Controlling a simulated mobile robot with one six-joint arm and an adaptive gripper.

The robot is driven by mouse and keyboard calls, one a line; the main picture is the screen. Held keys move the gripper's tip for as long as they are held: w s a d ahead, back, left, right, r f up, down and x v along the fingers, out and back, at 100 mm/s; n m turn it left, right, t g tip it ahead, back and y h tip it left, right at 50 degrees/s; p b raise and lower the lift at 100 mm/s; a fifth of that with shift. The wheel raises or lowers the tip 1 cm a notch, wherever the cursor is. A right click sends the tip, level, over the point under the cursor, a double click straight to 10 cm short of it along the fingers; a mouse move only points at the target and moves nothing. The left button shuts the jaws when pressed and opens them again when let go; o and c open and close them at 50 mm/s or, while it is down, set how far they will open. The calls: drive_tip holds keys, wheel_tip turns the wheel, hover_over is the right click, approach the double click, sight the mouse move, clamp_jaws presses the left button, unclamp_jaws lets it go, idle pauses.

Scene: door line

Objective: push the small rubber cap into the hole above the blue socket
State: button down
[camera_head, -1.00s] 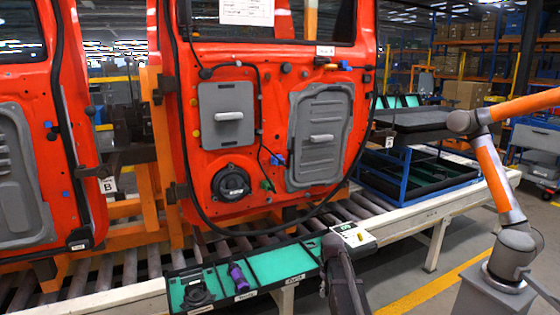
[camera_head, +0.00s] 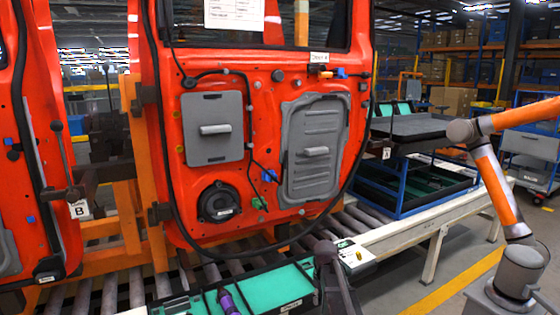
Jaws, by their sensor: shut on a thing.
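The red door panel (camera_head: 265,120) hangs upright on the line. A small blue part (camera_head: 270,175), which looks like the blue socket, sits between the lower left speaker and the grey panel on the right. A thin dark cable runs down to it. I cannot make out the small rubber cap.
A green-lined parts tray (camera_head: 262,291) with a purple item (camera_head: 229,302) lies in front of the door. A dark upright shape (camera_head: 327,262), not clearly identifiable, stands at its right end. The roller conveyor (camera_head: 365,222) runs below the door. A blue rack (camera_head: 405,180) stands to the right.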

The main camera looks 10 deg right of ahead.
drive_tip(key=shift+a, duration=0.15)
drive_tip(key=shift+w+a+r, duration=0.2)
drive_tip(key=shift+a+r, duration=0.05)
drive_tip(key=shift+a, duration=0.05)
drive_tip(key=w+a+r+n+t+y+p, duration=0.1)
drive_tip(key=w+a+r+n+t+p, duration=0.25)
drive_tip(key=w+a+r+p, duration=0.4)
drive_tip(key=t+y+p, duration=0.5)
drive_tip(key=t+p, duration=0.9)
drive_tip(key=p, duration=0.3)
approach(269, 151)
drive_tip(key=shift+w+a+r+n+h, duration=0.25)
drive_tip(key=shift+w+n+h, duration=0.1)
drive_tip(key=shift+h, duration=0.05)
drive_tip(key=shift+w, duration=0.25)
drive_tip(key=shift+x, duration=2.65)
